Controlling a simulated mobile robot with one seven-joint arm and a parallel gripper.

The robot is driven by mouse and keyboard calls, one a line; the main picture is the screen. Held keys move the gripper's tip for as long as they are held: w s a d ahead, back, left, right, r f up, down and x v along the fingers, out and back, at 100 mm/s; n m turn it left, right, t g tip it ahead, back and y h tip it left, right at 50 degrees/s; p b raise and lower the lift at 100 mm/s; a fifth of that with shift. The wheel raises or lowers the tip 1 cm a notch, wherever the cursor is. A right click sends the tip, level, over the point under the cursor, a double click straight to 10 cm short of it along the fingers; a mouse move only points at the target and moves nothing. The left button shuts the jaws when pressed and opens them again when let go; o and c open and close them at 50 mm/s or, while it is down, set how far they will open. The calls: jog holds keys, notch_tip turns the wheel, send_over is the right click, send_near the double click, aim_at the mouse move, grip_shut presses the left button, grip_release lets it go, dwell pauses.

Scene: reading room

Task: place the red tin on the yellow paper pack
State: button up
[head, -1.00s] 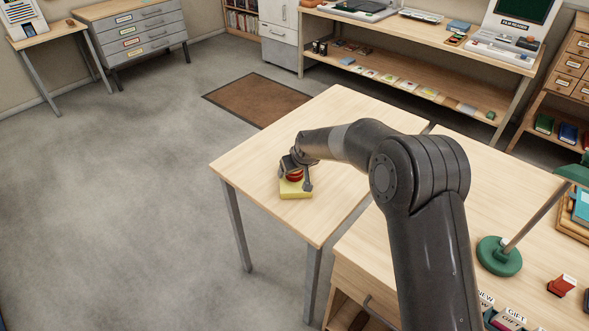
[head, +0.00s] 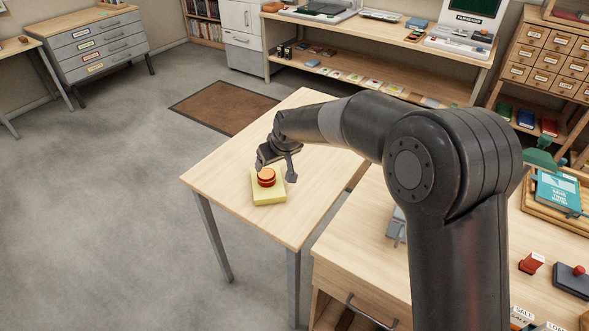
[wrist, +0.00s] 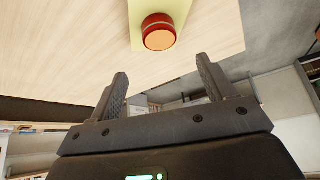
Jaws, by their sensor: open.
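The red tin (head: 266,177) with an orange top stands upright on the yellow paper pack (head: 269,197), on the small wooden table. In the wrist view the tin (wrist: 158,32) rests on the pack (wrist: 182,9), beyond my fingertips. My gripper (head: 276,172) is just behind and above the tin in the head view. In the wrist view my gripper (wrist: 160,82) has its two fingers wide apart with nothing between them. The fingers are clear of the tin.
The small wooden table (head: 225,175) is bare around the pack. A larger desk (head: 345,250) adjoins it at right, with a red stamp (head: 531,263) and a teal book (head: 557,192). A brown mat (head: 222,106) lies on the floor behind.

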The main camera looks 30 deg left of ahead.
jog(key=shift+d+r, duration=0.1)
jog(key=w+d+r+m+t+h, duration=0.15)
jog(key=d+r, duration=0.35)
jog(key=d, duration=0.6)
jog(key=d+r+m, duration=0.2)
jog(key=d+r, duration=0.4)
jog(key=d, duration=0.6)
jog(key=w+d+r+m+t+h, duration=0.15)
jog(key=d+r, duration=0.35)
jog(key=d, duration=0.6)
jog(key=s+d+m+h, duration=0.2)
jog(key=s+d+m, duration=0.6)
jog(key=s+d, duration=1.2)
jog(key=d, duration=0.4)
jog(key=shift+s+d+f, duration=0.25)
jog(key=shift+s+f, duration=0.05)
